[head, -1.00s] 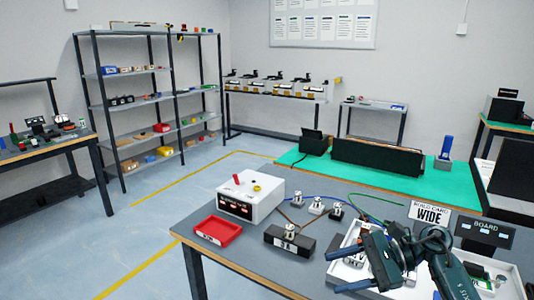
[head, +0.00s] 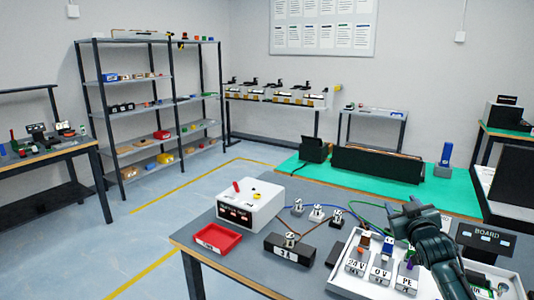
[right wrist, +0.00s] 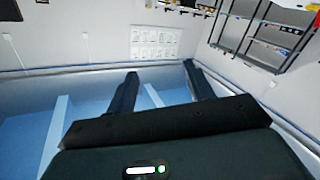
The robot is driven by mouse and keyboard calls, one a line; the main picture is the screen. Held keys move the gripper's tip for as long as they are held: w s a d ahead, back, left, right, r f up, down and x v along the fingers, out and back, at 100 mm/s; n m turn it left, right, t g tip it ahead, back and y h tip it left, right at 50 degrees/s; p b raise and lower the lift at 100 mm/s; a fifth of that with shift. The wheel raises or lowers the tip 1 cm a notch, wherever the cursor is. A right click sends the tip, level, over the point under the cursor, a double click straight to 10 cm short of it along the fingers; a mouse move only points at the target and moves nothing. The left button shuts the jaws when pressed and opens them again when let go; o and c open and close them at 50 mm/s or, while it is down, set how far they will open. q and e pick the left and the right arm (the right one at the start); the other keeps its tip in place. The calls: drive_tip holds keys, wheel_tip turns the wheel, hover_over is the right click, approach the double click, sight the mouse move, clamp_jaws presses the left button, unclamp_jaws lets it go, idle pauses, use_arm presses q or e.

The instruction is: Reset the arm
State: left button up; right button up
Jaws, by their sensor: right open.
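My right gripper (head: 408,212) is raised above the back part of the white tray (head: 342,276) in the head view, and my dark arm reaches in from the lower right. In the right wrist view its two dark fingers (right wrist: 161,68) stand wide apart with nothing between them. Beyond them are blue floor, walls and a wall poster. The tray holds terminal blocks labelled 24 V (head: 355,267), 0 V (head: 380,271) and PE (head: 406,283). My left gripper is not in view.
On the grey table stand a red tray (head: 217,238), a white box with a red switch (head: 250,205), a black block with a white label (head: 289,249), small connectors with wires and a dark BOARD sign (head: 485,238). A green-topped table (head: 290,160) and shelves lie behind.

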drive_tip(key=s+a+f+g+y, duration=0.1)
drive_tip(key=s+a+f, duration=0.3)
drive_tip(key=s+f, duration=0.1)
drive_tip(key=s+a+f+g+y, duration=0.1)
drive_tip(key=s+a+f, duration=0.3)
drive_tip(key=s+f, duration=0.2)
drive_tip(key=s+a+f+n+g+y, duration=0.1)
drive_tip(key=s+a+f, duration=0.3)
drive_tip(key=f, duration=0.5)
drive_tip(key=shift+s+f, duration=0.1)
drive_tip(key=shift+s, duration=0.7)
drive_tip(key=s+a+f+g+y, duration=0.1)
drive_tip(key=s+a+f, duration=0.2)
drive_tip(key=s, duration=0.8)
drive_tip(key=s+a+f+m+g+y, duration=0.1)
drive_tip(key=s+a, duration=0.5)
drive_tip(key=s, duration=0.6)
wheel_tip(320, 180, down, 2)
drive_tip(key=shift+a+f+g+y, duration=0.2)
drive_tip(key=shift+f+g+y, duration=0.1)
drive_tip(key=shift+g, duration=0.5)
